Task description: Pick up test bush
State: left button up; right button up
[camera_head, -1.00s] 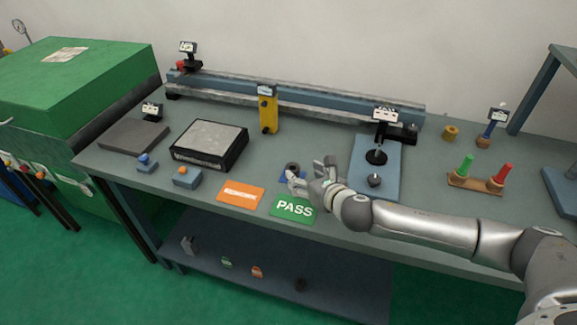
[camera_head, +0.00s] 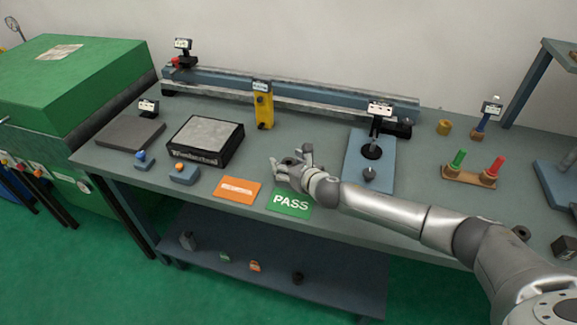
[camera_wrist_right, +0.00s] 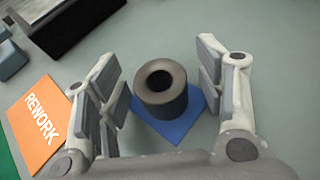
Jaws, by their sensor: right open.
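The test bush appears to be the dark grey, short hollow cylinder (camera_wrist_right: 161,88) standing upright on a blue square mat (camera_wrist_right: 182,130) in the right wrist view. My right gripper (camera_wrist_right: 156,78) is open, with one finger on each side of the bush. Gaps show between the fingers and the bush, so it is not gripped. In the head view my right gripper (camera_head: 296,162) is over the bush's spot behind the green PASS card (camera_head: 290,202) and largely hides bush and mat. My left gripper is not in view.
An orange REWORK card (camera_head: 237,189) lies left of the PASS card. A black block with a grey top (camera_head: 206,142) stands farther left. A blue plate with a gauge stand (camera_head: 357,180) is to the right. A yellow upright block (camera_head: 263,108) stands behind.

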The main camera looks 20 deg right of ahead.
jog(key=c, duration=1.2)
jog(key=shift+c, duration=0.9)
jog(key=shift+r, duration=0.1)
